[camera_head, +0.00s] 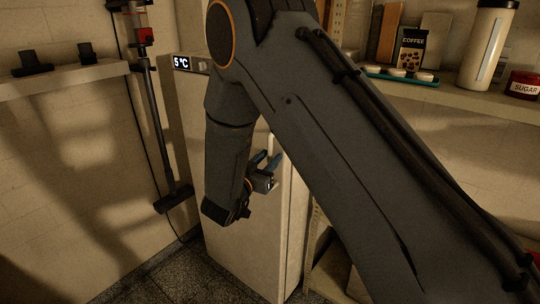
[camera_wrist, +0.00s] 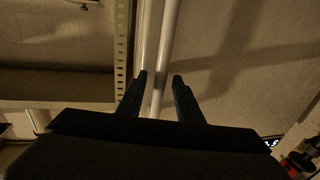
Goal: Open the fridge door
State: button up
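The pale fridge (camera_head: 235,262) stands in the middle of the head view, partly hidden by my arm. Its door looks closed. Its lit display (camera_head: 182,63) reads 5 °C. My gripper (camera_head: 268,162) is at the fridge's upper right front, by the handle side. In the wrist view my gripper (camera_wrist: 160,77) has its two dark fingers apart, with nothing clamped. The light bar-shaped handle (camera_wrist: 168,45) runs up between the fingertips in that picture. I cannot tell whether it lies between the fingers in depth or just beyond them.
A shelf (camera_head: 455,100) at the right holds a coffee packet (camera_head: 409,50), a pale flask (camera_head: 487,45) and a sugar jar (camera_head: 523,86). A dark vertical post (camera_head: 155,110) stands left of the fridge. The dark speckled floor (camera_head: 150,285) is clear at the lower left.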

jog(key=shift+w+d, duration=0.2)
jog(key=shift+w, duration=0.2)
jog(key=shift+c, duration=0.5)
grip_shut()
